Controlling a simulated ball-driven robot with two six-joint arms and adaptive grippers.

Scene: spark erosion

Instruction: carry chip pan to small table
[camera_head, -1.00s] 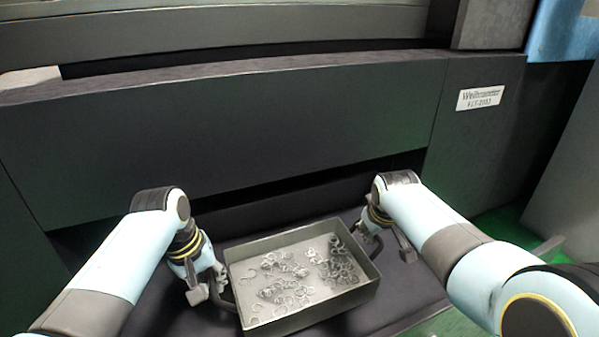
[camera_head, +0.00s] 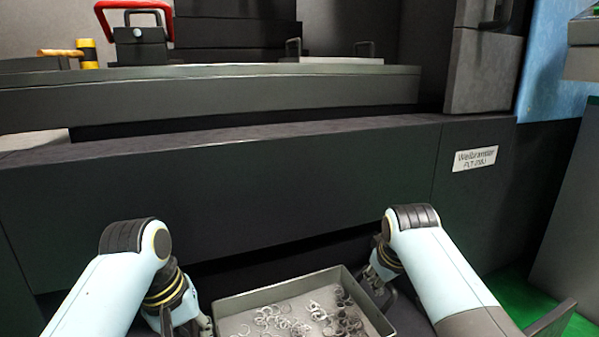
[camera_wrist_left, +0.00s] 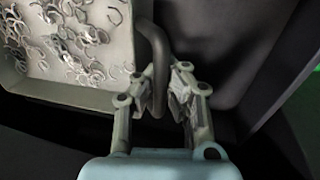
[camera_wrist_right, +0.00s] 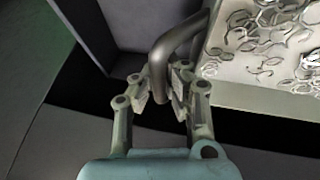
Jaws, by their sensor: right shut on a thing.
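The chip pan (camera_head: 258,298) is a grey rectangular tray holding curled metal chips (camera_head: 318,312). It shows at the bottom of the head view, its front cut off. My right gripper (camera_head: 377,281) is at the pan's right end. In the right wrist view it is shut on a dark bent handle (camera_wrist_right: 163,62). My left gripper (camera_head: 190,327) is at the left end. In the left wrist view its fingers (camera_wrist_left: 165,95) stand apart around the other handle (camera_wrist_left: 157,60), with a gap on one side. I cannot make out a small table.
A dark machine front (camera_head: 230,190) with a name plate (camera_head: 474,158) stands beyond the pan, with a low dark opening behind it. A red-handled item (camera_head: 140,35) sits on top of the machine. Green floor (camera_head: 500,283) shows at the right.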

